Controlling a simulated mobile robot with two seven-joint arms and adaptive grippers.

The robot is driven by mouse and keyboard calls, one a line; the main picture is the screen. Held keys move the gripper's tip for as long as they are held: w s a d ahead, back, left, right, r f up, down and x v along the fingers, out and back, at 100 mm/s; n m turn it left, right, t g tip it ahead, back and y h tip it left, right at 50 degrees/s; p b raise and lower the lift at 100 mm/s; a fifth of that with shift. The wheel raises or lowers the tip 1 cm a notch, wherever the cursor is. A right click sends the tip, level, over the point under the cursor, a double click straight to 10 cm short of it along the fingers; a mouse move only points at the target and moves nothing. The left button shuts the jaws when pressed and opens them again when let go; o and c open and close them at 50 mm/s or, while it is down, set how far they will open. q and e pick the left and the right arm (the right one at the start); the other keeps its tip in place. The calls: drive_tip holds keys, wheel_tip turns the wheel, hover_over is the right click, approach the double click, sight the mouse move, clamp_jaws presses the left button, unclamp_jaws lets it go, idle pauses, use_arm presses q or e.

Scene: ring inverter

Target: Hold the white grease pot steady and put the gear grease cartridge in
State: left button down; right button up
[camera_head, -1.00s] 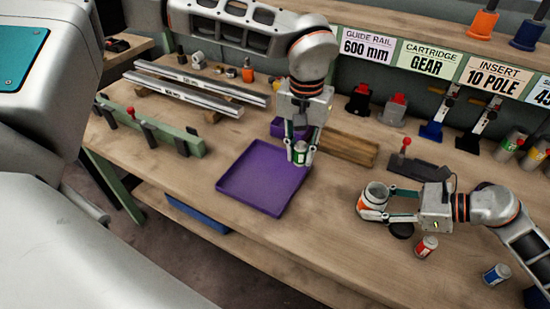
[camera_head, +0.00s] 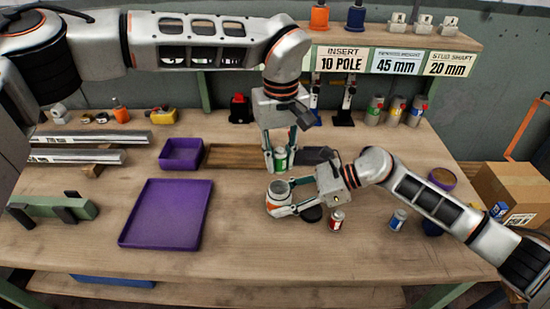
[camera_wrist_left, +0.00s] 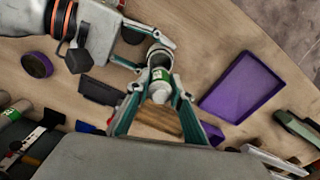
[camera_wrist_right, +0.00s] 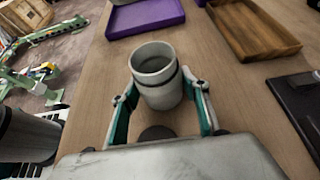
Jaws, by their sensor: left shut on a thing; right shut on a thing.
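The white grease pot (camera_head: 277,194) stands on the bench with its open top facing up. My right gripper (camera_head: 279,207) is shut on it from the right; in the right wrist view the pot (camera_wrist_right: 158,80) sits between the fingers and looks empty. My left gripper (camera_head: 281,160) is shut on a green and white cartridge (camera_head: 281,158), held upright just above and behind the pot. In the left wrist view the cartridge (camera_wrist_left: 160,86) is between the fingertips, and the pot's rim (camera_wrist_left: 160,54) shows just beyond it. The cartridge's lower end looks apart from the pot.
A red can (camera_head: 336,220) and a blue can (camera_head: 398,219) stand right of the pot. A black disc (camera_head: 312,214) lies by my right gripper. A purple tray (camera_head: 166,215), small purple bin (camera_head: 181,153) and wooden tray (camera_head: 232,156) are left. The front bench is clear.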

sight(280, 150)
use_arm(q)
wheel_tip(280, 150, down, 6)
idle(1.0)
drive_tip(key=c, duration=1.7)
unclamp_jaws()
wheel_tip(280, 150, up, 12)
drive_tip(key=shift+r, duration=0.1)
